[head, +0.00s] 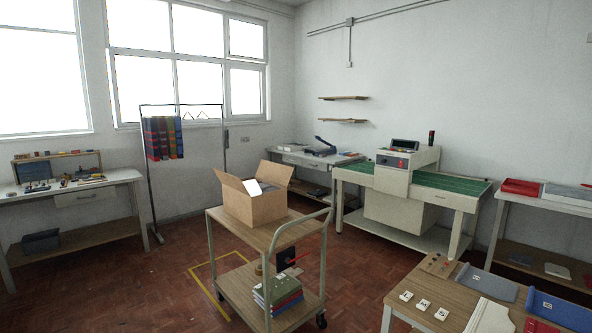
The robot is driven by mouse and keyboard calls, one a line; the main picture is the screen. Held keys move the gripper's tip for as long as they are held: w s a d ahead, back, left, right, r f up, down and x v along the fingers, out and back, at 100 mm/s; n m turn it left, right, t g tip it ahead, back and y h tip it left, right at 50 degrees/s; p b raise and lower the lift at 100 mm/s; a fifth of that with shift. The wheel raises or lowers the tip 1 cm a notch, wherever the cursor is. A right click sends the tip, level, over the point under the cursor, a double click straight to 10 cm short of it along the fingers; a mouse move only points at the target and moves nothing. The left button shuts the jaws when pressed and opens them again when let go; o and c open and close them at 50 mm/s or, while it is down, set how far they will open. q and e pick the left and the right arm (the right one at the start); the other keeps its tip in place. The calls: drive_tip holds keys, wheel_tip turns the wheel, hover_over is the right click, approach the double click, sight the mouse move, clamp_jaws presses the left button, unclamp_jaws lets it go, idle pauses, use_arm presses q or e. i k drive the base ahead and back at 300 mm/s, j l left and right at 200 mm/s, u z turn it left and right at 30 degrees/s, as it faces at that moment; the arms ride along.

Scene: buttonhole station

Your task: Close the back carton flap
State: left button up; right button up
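A brown cardboard carton (265,208) stands upright on the wooden top shelf of a trolley (290,232), left of centre in the head view. Its top is open. A tall flap (276,173) stands up at the far right side of the opening. Another flap (228,182) leans up and outward at the left. Something white (253,188) shows inside the opening; the rest of the contents is hidden. I cannot tell whether the near flaps are folded in or down. Neither of my grippers is in view.
The trolley's pale handle (303,221) rises at its right, and its lower shelf holds stacked folded cloths (278,291). A wooden table (455,287) with cards and folders stands at the front right. A machine table (412,190) is behind. Brown floor is clear left of the trolley.

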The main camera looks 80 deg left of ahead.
sight(231, 180)
drive_tip(key=u, duration=3.3)
